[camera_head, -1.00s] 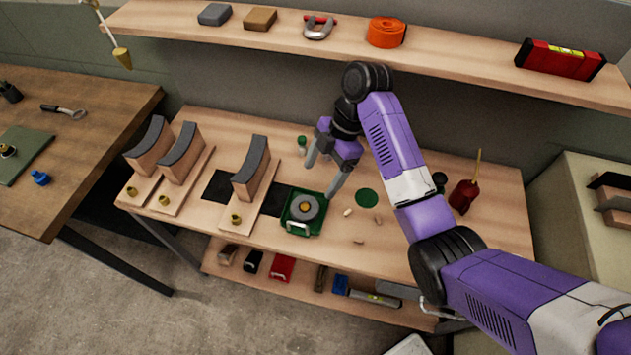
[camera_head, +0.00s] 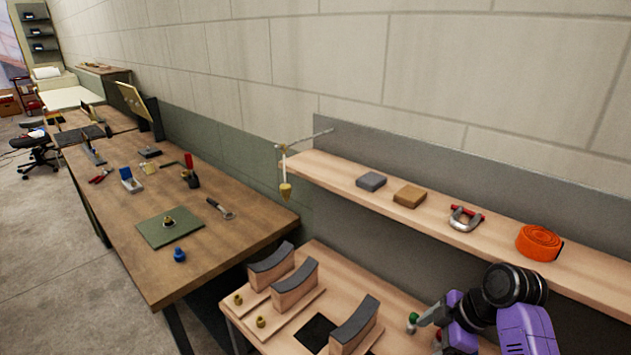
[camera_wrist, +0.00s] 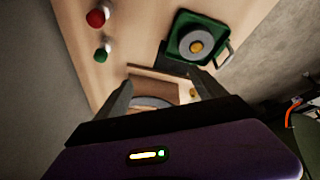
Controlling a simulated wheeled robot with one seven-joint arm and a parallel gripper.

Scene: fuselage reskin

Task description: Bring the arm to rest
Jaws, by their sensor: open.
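My arm shows at the lower right of the head view, bent in front of the shelf. My gripper (camera_head: 432,330) is partly cut off by the lower edge there, above the workbench. In the wrist view my gripper (camera_wrist: 162,90) has its two dark fingers wide apart with nothing held between them. Beyond and between the fingers lies a wooden cradle block (camera_wrist: 150,88) with a dark curved top, apart from them as far as I can tell. A green tray (camera_wrist: 173,48) with a grey disc (camera_wrist: 198,43) lies past the right finger.
A red-capped bottle (camera_wrist: 96,18) and a green-capped bottle (camera_wrist: 102,53) stand on the bench. Several cradles (camera_head: 295,285) stand on it left of my arm. A shelf (camera_head: 330,176) with an orange strap roll (camera_head: 538,242) runs behind. A brown table (camera_head: 130,235) stands left.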

